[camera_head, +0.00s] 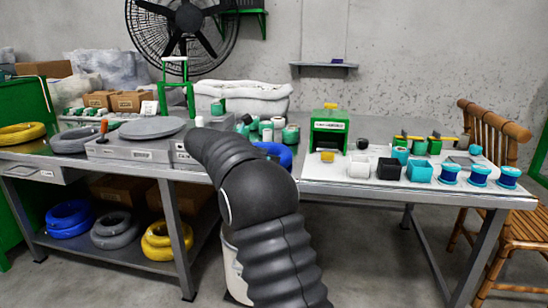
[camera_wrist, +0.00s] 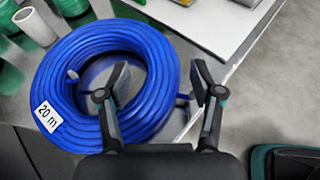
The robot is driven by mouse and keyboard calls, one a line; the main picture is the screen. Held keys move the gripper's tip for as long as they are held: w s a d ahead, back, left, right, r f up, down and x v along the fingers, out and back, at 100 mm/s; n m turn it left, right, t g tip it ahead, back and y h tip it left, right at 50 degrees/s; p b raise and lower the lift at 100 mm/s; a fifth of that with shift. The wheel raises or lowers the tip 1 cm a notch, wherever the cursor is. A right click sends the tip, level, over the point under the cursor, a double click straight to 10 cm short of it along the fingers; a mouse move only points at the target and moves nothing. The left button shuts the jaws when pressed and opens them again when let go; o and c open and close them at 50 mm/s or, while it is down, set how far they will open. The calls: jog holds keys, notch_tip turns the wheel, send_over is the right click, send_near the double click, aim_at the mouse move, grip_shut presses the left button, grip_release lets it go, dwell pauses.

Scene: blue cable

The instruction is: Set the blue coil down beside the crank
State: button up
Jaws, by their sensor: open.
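The blue coil (camera_wrist: 62,75) with a white "20 m" label lies flat on the grey table in the wrist view. In the head view it (camera_head: 273,151) shows partly behind my arm. My gripper (camera_wrist: 160,78) is open in the wrist view, one finger over the coil's hole and the other past its right outer side, with the ring between them. I cannot tell whether they touch it. In the head view my arm hides the gripper. A grey machine with a round disc (camera_head: 152,127) stands on the left table; an upright orange handle (camera_head: 103,126) beside the disc looks like the crank.
Yellow (camera_head: 20,133) and grey (camera_head: 74,138) coils lie left of the machine. Green and white spools (camera_head: 290,134) stand near the blue coil. A white board (camera_head: 445,178) with small boxes and spools lies at right. More coils (camera_head: 70,218) sit on the lower shelf.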

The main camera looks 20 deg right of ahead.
jog(key=v, duration=0.9)
jog(key=s+f+m+t+y, duration=0.1)
jog(key=s+m+y, duration=0.7)
jog(key=s, duration=1.4)
jog(key=s+a+f+m+t+y, duration=0.1)
jog(key=s+f+m, duration=0.4)
jog(key=s, duration=0.5)
jog(key=s+a+f+m+t+y, duration=0.1)
jog(key=s+a+f+m+y, duration=0.3)
jog(key=s, duration=0.6)
jog(key=a+f+m, duration=0.1)
jog(key=a+m, duration=0.1)
jog(key=shift+s+a+f+m+p, duration=0.25)
jog(key=shift+a+f+m+p, duration=0.05)
jog(key=shift+a+m+p, duration=0.1)
